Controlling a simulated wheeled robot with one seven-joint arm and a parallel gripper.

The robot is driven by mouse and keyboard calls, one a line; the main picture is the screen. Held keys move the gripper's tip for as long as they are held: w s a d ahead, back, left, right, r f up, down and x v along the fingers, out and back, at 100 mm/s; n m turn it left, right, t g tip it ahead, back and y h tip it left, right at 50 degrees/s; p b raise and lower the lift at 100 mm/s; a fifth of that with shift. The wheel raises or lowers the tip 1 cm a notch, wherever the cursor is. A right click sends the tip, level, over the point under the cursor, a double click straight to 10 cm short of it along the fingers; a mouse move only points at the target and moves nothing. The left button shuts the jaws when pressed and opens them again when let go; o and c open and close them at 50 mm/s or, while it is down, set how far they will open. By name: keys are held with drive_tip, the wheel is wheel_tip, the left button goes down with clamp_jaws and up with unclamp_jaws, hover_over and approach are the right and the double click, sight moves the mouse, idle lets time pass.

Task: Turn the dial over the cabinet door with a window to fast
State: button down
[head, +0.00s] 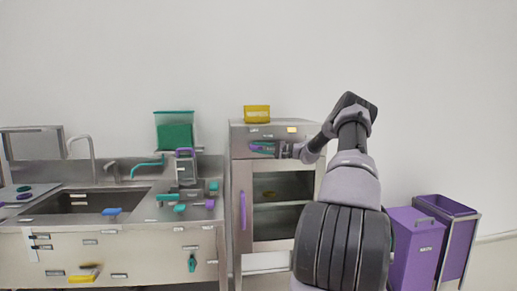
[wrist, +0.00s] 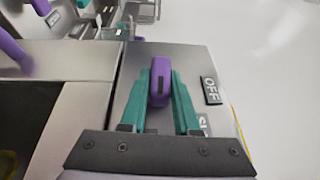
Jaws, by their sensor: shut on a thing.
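A purple dial (wrist: 159,82) sits on the metal front panel in the wrist view. My gripper (wrist: 160,75) has its two teal fingers shut on the dial, one on each side. To the right of the dial is a label reading OFF (wrist: 211,90); another label (wrist: 203,122), partly hidden by a finger, shows only its first letters. In the head view my gripper (head: 265,148) is at the panel above the cabinet door with a window (head: 283,187). The dial is mostly hidden there behind the gripper. The word fast cannot be read in either view.
The door's purple vertical handle (head: 242,210) is on its left side. A yellow box (head: 256,113) stands on the cabinet top. A counter with a sink (head: 85,201) and several small items lies to the left. Purple bins (head: 415,240) stand to the right.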

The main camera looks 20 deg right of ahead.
drive_tip(key=shift+d+r+m+t+y, duration=0.1)
drive_tip(key=shift+d+m+t+y, duration=0.1)
drive_tip(key=shift+m+t+y, duration=0.15)
idle(0.4)
drive_tip(key=c, duration=0.6)
unclamp_jaws()
drive_tip(key=shift+c, duration=0.2)
drive_tip(key=shift+a+f, duration=0.1)
drive_tip(key=shift+f, duration=0.1)
drive_tip(key=shift+s+d+f, duration=0.15)
drive_tip(key=shift+d, duration=0.15)
drive_tip(key=v, duration=1)
